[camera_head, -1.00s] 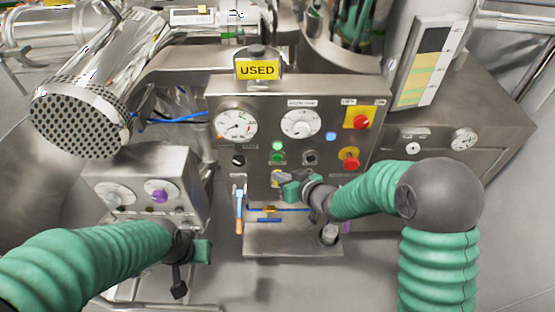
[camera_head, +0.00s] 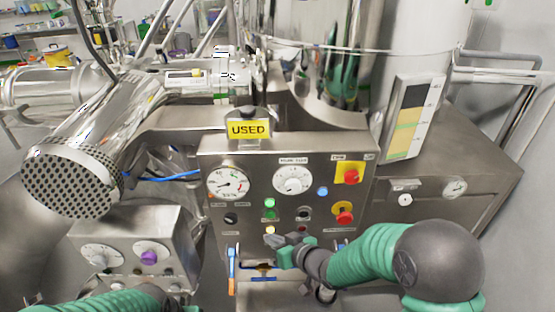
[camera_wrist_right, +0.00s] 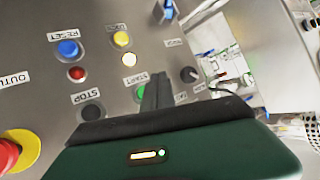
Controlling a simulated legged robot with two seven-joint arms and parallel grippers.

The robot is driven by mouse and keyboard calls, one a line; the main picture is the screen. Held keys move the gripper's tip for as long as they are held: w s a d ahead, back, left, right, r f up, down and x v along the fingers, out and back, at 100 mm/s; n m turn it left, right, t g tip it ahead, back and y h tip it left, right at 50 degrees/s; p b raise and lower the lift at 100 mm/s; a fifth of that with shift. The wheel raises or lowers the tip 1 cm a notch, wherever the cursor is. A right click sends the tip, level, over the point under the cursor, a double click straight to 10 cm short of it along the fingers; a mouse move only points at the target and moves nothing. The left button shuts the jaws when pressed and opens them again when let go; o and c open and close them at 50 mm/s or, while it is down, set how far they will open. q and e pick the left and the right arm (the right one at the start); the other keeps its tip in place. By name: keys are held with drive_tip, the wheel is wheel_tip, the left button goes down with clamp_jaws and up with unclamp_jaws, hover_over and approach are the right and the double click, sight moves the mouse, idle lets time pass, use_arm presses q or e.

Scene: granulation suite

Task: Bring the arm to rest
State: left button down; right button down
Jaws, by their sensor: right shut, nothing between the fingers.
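My right gripper (camera_head: 283,243) is in front of the lower part of the steel control panel (camera_head: 330,211) in the head view. Its fingers are together with nothing between them. In the right wrist view the closed fingers (camera_wrist_right: 157,92) point at the panel beside the green START button (camera_wrist_right: 142,95). I cannot tell whether they touch the panel. My left arm (camera_head: 120,302) shows only as a green sleeve at the bottom left edge of the head view. Its gripper is out of the picture.
The panel has dials, a yellow USED sign (camera_head: 249,129), a red knob (camera_head: 351,176) and a red emergency button (camera_head: 344,214). A perforated steel cylinder (camera_head: 72,181) and a smaller dial box (camera_head: 135,246) stand at left.

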drive_tip(key=s+d+f+m+g+h+b, duration=0.1)
drive_tip(key=s+d+f+m+h+b, duration=0.25)
drive_tip(key=d, duration=0.55)
drive_tip(key=s+d+f+g+h+b, duration=0.2)
drive_tip(key=s+d+f+g+b, duration=0.1)
drive_tip(key=s, duration=0.6)
drive_tip(key=s+d+f+m+g+h+b, duration=0.1)
drive_tip(key=s+d+f+g+h+b, duration=0.1)
drive_tip(key=s+d, duration=0.5)
wheel_tip(320, 180, down, 3)
drive_tip(key=s+g+b, duration=0.1)
drive_tip(key=s, duration=0.2)
drive_tip(key=shift+r, duration=0.15)
drive_tip(key=shift+d, duration=0.1)
